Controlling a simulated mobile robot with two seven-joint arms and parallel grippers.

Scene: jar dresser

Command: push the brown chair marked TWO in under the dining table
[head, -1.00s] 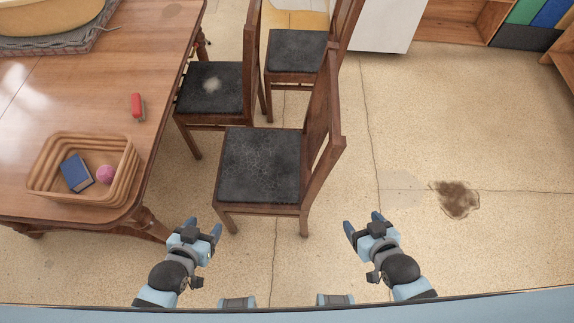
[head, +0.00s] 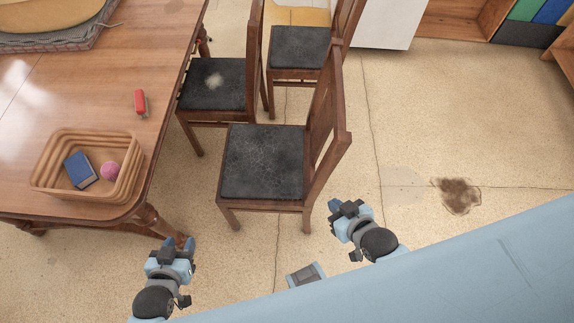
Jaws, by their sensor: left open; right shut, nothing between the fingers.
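Three brown wooden chairs with black seats are right of the dining table (head: 115,75). The nearest chair (head: 262,163) stands upright by the table's near corner, its seat facing the table and its backrest on the right. A second chair (head: 214,86) is close to the table's edge, and a third chair (head: 297,48) is behind. No TWO mark is readable on any of them. My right gripper (head: 338,210) is shut and empty, low and right of the nearest chair's legs, apart from it. My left gripper (head: 178,243) is open and empty near the table's corner leg.
On the table are a basket (head: 133,190) with a blue book (head: 80,170) and a pink ball (head: 110,171), and a red object (head: 140,103). A dark stain (head: 457,196) marks the floor at right. Open floor lies right of the chairs.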

